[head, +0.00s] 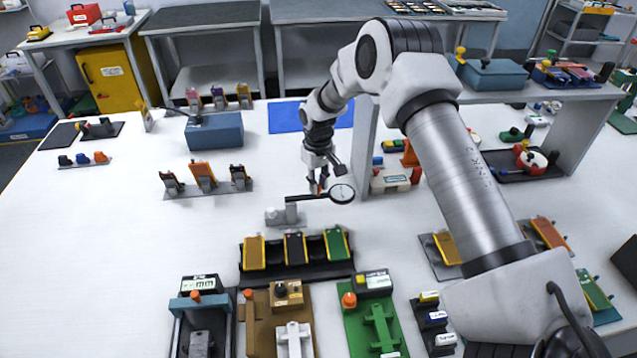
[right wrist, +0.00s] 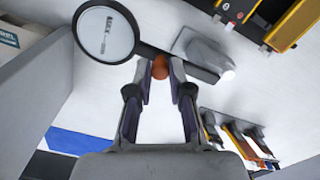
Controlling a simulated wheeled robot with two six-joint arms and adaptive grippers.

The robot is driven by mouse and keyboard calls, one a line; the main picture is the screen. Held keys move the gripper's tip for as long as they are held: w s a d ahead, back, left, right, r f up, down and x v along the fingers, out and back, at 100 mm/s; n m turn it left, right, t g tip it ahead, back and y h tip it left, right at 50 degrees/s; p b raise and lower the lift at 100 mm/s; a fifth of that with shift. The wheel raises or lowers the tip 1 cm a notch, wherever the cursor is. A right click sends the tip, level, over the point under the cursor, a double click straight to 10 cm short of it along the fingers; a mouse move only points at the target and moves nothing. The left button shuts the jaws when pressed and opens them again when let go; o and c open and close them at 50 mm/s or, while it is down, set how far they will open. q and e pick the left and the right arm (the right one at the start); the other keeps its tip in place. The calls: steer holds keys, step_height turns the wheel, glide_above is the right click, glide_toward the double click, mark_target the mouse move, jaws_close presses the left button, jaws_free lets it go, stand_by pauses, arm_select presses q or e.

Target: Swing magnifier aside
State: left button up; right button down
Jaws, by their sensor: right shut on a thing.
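The magnifier (head: 342,194) is a round lens with a dark rim on a dark arm above a grey base (head: 285,217). In the right wrist view the lens (right wrist: 107,34) is at the upper left and its base (right wrist: 203,52) is right of centre. My right gripper (head: 318,186) reaches down from behind the magnifier arm. In the right wrist view its two fingertips (right wrist: 160,68) are shut on an orange knob (right wrist: 160,67) beside the magnifier arm. How the knob joins the arm is partly hidden. My left gripper is not in view.
A black rack (head: 297,270) with yellow, dark and green cells stands in front of the magnifier. A light upright panel (head: 365,140) stands just right of my right gripper. A blue box (head: 214,131) is at back left.

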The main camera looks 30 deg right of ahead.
steer(key=c, duration=1.1)
jaws_free()
steer(key=shift+f, duration=0.2)
steer(key=shift+o, duration=0.2)
steer(key=shift+w, duration=0.2)
step_height(320, 180, up, 12)
steer(key=shift+d+f, duration=0.1)
